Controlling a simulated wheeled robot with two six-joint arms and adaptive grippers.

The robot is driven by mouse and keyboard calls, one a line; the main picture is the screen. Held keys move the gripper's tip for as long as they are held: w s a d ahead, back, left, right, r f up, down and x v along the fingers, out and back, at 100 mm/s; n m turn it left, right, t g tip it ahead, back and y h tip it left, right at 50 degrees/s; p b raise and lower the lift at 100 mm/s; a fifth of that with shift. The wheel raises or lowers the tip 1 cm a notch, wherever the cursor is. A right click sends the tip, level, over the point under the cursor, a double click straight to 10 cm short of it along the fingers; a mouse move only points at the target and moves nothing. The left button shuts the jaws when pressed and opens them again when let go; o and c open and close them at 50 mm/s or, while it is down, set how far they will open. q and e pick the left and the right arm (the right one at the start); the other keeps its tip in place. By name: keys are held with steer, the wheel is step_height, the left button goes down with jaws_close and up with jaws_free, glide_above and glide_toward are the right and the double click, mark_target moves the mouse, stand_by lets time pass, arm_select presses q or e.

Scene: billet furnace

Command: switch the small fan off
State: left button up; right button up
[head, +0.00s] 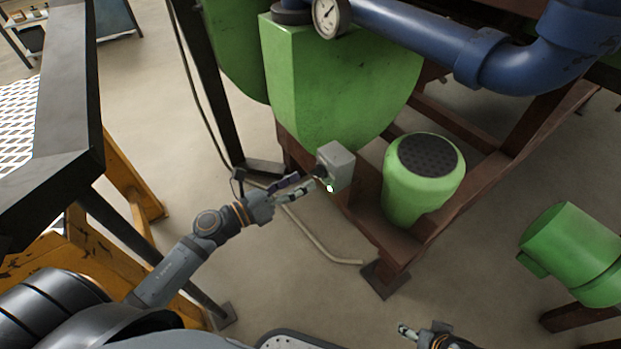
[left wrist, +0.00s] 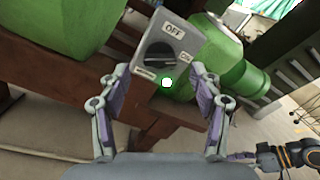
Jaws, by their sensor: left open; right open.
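A grey switch box (head: 337,163) is mounted on the brown frame below a green housing. In the left wrist view the box (left wrist: 184,46) faces me, tilted, with a black rotary knob (left wrist: 159,56), an OFF label (left wrist: 173,30) above it and a smaller label to its right. Which label the knob points at I cannot tell. A bright white-green light (left wrist: 166,82) shows at the box's lower edge. My left gripper (head: 312,182) is open and empty, its fingers either side of the box face; contact is unclear. My right gripper (head: 412,333) is at the bottom edge, open.
A green round unit with a dark perforated top (head: 428,156) stands right of the box. A blue pipe (head: 430,40) and gauge (head: 330,17) are above. A green cylinder (head: 575,250) is at right. A yellow stand (head: 120,190) is at left. Floor between is clear.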

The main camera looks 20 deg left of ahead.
mark_target(313, 176)
arm_select(q)
steer(key=shift+x, duration=1.95)
arm_select(e)
steer(key=shift+d+r, duration=0.15)
steer(key=shift+r, duration=0.15)
arm_select(q)
steer(key=shift+c, duration=0.4)
